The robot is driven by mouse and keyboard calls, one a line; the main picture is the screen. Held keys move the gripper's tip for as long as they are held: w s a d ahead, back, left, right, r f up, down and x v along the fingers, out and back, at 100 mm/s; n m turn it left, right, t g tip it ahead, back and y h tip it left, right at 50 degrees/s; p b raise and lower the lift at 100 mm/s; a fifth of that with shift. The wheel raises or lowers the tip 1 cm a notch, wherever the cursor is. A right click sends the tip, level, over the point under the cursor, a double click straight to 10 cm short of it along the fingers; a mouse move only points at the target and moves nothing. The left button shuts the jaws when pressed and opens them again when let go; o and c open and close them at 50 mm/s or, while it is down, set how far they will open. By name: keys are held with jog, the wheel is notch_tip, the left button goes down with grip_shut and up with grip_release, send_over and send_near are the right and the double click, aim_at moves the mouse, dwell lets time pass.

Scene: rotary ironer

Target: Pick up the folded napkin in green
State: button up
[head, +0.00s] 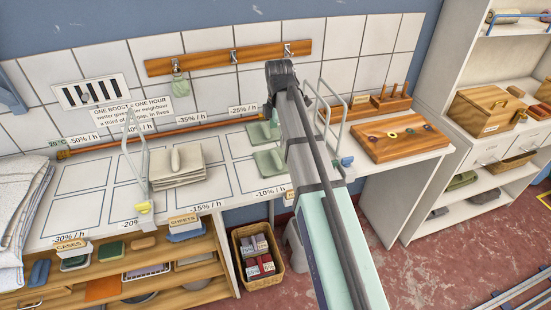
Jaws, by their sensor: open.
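Two flat green pieces that look like folded napkins lie on the white worktop, just left of my arm. The nearer green napkin (264,162) has a raised tab, and my arm covers its right edge. The farther green napkin (258,134) lies behind it, near the -25% label, also close against my arm in the picture. My arm reaches up across the middle of the view to a dark joint above the worktop's back. I cannot make out my gripper's fingers; they seem hidden behind the arm.
A pale cloth stack (178,168) with a raised tab sits left of the green pieces. White hoop frames stand on the worktop, a left one (143,165) and a right one (341,120). A wooden board (403,147) lies at right. A basket (248,284) stands below.

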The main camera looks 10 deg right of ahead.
aim_at(278, 157)
jog(key=shift+f+p, duration=1.4)
jog(key=shift+f, duration=3.6)
jog(key=c, duration=0.7)
